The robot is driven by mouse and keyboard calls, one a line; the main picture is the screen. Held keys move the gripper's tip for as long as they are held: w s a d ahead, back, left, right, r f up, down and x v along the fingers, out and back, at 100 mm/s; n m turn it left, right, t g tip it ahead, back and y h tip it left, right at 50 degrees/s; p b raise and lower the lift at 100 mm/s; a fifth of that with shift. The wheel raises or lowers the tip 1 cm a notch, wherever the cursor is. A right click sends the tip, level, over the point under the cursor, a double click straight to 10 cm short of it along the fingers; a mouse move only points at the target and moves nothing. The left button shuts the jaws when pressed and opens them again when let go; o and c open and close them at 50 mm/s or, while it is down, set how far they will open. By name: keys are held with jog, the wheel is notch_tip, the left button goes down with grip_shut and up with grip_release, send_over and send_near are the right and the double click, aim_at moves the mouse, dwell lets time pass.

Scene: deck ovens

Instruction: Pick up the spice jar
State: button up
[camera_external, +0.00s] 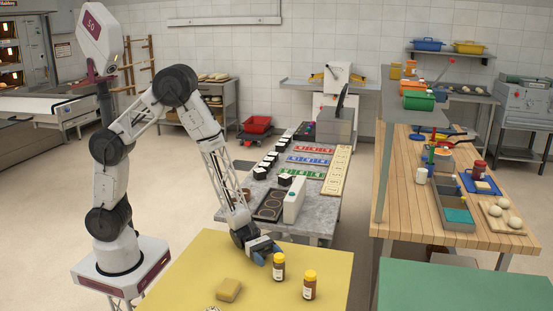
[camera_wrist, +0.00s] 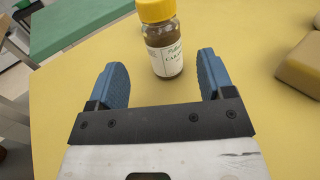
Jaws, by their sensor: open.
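Two brown spice jars with yellow caps and white labels stand upright on the yellow table: one jar (camera_external: 279,268) close to my gripper, the other jar (camera_external: 309,287) farther right and nearer the camera. My gripper (camera_external: 268,254) is low over the table, its blue fingers open and empty, beside the closer jar. In the wrist view one spice jar (camera_wrist: 163,45) stands just beyond the gap between my fingertips (camera_wrist: 163,64), roughly centred.
A tan sponge-like block (camera_external: 228,290) lies on the yellow table (camera_external: 200,262) left of the jars; it also shows in the wrist view (camera_wrist: 302,66). A green table (camera_external: 460,288) is at right. A grey bench (camera_external: 325,213) with trays stands behind.

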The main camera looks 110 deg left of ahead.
aim_at(279, 266)
jog(key=shift+w+d, duration=0.5)
jog(key=shift+x, duration=2.6)
jog(key=shift+d, duration=0.1)
jog(key=shift+c, duration=0.4)
jog(key=c, duration=1)
